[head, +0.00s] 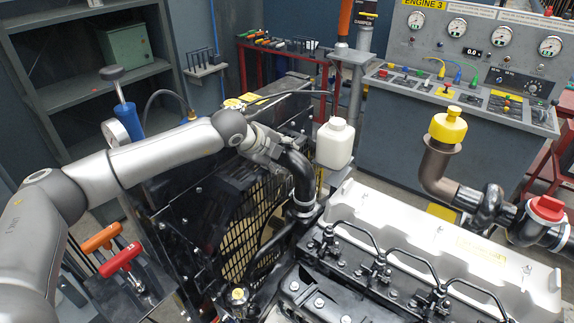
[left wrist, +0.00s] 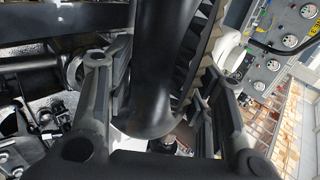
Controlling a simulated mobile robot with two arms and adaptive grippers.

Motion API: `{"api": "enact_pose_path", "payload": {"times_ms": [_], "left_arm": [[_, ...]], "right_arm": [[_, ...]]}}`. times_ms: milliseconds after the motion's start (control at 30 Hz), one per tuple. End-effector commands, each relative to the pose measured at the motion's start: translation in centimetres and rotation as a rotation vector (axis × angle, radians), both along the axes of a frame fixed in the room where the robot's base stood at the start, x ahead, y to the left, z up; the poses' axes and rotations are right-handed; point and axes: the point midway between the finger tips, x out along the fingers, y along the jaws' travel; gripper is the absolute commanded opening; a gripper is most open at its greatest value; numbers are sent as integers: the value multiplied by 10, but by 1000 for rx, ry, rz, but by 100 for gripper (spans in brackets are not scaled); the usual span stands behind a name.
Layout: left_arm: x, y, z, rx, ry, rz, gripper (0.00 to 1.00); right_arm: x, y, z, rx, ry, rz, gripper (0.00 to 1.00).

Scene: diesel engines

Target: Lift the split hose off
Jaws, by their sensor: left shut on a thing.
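The black curved hose (head: 300,178) stands between the radiator side and the front of the engine in the head view. Its lower end meets a metal clamp ring (head: 304,208) at the engine; I cannot tell whether they are apart. Its upper end is hidden behind my gripper. My left gripper (head: 275,152) is shut on the hose near its upper bend. In the left wrist view the hose (left wrist: 160,75) runs between the two fingers. No split shows on it. My right gripper is out of view.
A white bottle (head: 335,142) stands close right of the hose. The engine's pale cover (head: 430,240) and black pipes lie to the right. A gauge console (head: 460,95) stands behind.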

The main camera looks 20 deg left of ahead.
Motion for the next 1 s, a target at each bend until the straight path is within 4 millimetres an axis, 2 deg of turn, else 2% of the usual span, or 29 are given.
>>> {"api": "enact_pose_path", "payload": {"times_ms": [300, 467, 667, 1000], "left_arm": [[0, 0, 1, -1, -1, 1, 1], [0, 0, 9, -1, -2, 1, 1], [-1, 0, 36, -2, -5, -1, 1], [-49, 10, 92, -1, -5, -1, 1]], "right_arm": [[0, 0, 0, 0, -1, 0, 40], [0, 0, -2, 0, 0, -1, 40], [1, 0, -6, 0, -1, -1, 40], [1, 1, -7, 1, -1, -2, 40]]}}
